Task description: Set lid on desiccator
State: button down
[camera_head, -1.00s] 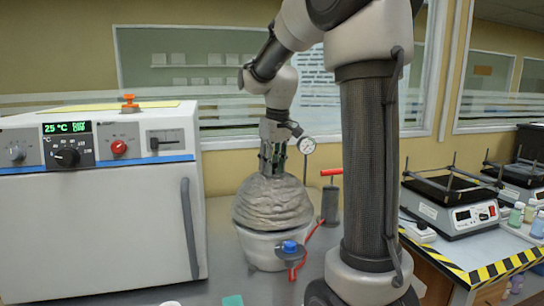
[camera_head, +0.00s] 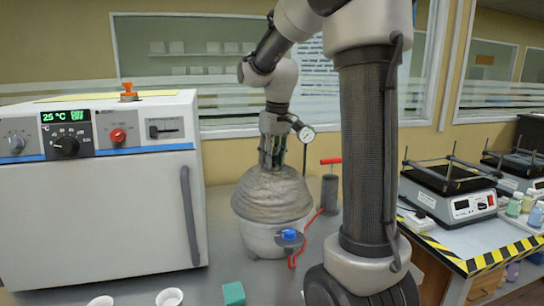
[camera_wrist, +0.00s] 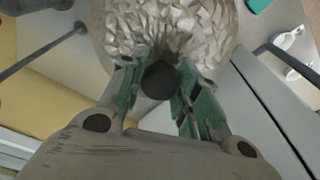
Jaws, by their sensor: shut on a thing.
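The desiccator lid (camera_head: 270,193) is a grey, wrinkled glassy dome with a dark round knob (camera_wrist: 160,80) on top. It sits over the white desiccator bowl (camera_head: 262,238) on the bench, and its rim appears to meet the bowl's rim; I cannot tell whether they fully touch. My gripper (camera_head: 272,164) points down over the dome, shut on the knob. In the wrist view my gripper's green-padded fingers (camera_wrist: 162,88) stand on either side of the knob. The dome's faceted surface (camera_wrist: 170,30) also shows there. The far side of the rim is hidden.
A white oven (camera_head: 95,210) stands close at left. A blue-capped valve (camera_head: 289,236) with a red handle is at the bowl's front. Small white dishes (camera_head: 169,298) and a green block (camera_head: 234,293) lie in front.

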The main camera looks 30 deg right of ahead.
jog(key=shift+f, duration=0.25)
jog(key=c, duration=1)
grip_release()
jog(key=shift+o, duration=0.2)
notch_tip(320, 180, up, 12)
jog(key=s, duration=0.1)
jog(key=shift+s, duration=0.4)
